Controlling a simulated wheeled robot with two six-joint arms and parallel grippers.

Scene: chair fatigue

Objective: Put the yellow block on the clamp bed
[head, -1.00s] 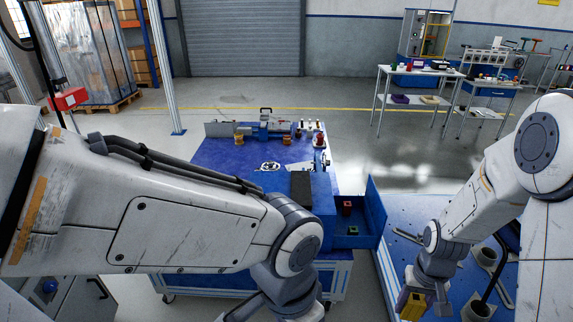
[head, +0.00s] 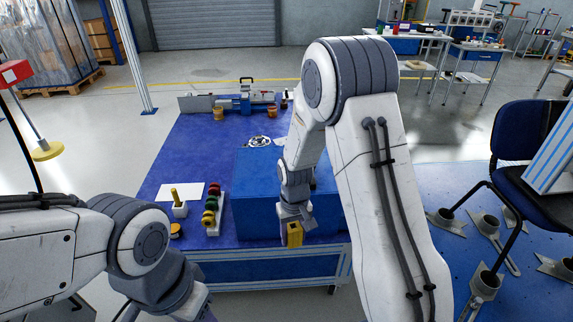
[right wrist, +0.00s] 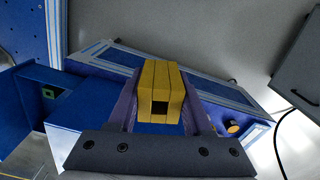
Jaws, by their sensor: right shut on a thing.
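The yellow block (head: 294,236) is in my right gripper (head: 294,226), at the front edge of the blue table. In the right wrist view the yellow block (right wrist: 161,85) sits between the two purple fingers of my right gripper (right wrist: 160,98), which are shut on it; a dark square opening shows in its end. A grey and blue clamp-like device (head: 245,104), which looks like the clamp bed, stands at the table's far edge, well beyond the block. My left arm shows at lower left, but its gripper is out of view.
A blue box (head: 262,192) stands on the table (head: 180,152) behind my right gripper. A dark chair (head: 522,130) stands at right. An open drawer shows in the wrist view (right wrist: 30,105).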

